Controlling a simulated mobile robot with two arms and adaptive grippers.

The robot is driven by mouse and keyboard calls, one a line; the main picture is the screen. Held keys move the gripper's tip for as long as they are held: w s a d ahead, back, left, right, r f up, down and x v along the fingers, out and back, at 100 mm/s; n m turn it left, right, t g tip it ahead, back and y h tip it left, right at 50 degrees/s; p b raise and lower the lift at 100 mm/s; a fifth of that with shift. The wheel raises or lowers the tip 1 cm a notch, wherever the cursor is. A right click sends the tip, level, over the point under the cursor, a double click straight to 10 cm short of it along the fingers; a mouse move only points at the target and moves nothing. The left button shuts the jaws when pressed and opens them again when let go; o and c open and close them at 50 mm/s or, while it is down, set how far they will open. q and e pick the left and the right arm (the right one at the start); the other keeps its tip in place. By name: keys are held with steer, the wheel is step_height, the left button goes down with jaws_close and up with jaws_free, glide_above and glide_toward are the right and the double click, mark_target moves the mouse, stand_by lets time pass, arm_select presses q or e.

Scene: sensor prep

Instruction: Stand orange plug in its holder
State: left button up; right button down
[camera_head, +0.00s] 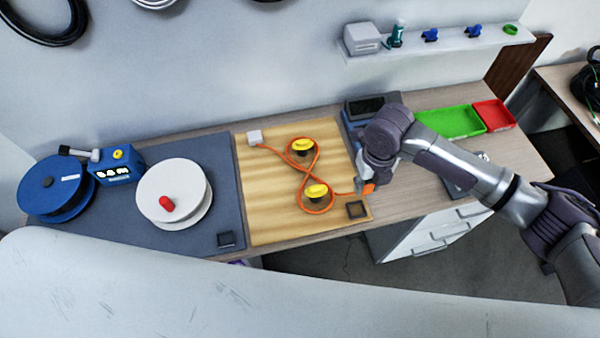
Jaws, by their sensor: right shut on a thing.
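The orange plug (369,188) is at the end of an orange cable (318,170), near the right edge of a wooden board (262,210). My right gripper (364,184) is shut on the plug; its arm comes in from the right and partly hides it. A small dark square holder (356,209) sits at the board's front right corner, just below the gripper in the picture. The plug appears apart from it; its exact height is hard to tell. My left gripper is not in view.
The cable winds round two yellow-topped posts (303,145) (317,191) to a white block (254,136). Green (450,122) and red (494,115) trays lie right.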

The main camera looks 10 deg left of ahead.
steer(key=shift+f, duration=0.1)
steer(key=b, duration=0.5)
glide_above(356, 210)
steer(key=shift+f, duration=3.8)
steer(key=shift+f+b, duration=0.75)
steer(key=shift+f, duration=0.65)
steer(key=shift+f, duration=0.65)
steer(key=c, duration=0.8)
jaws_free()
steer(key=shift+r, duration=0.1)
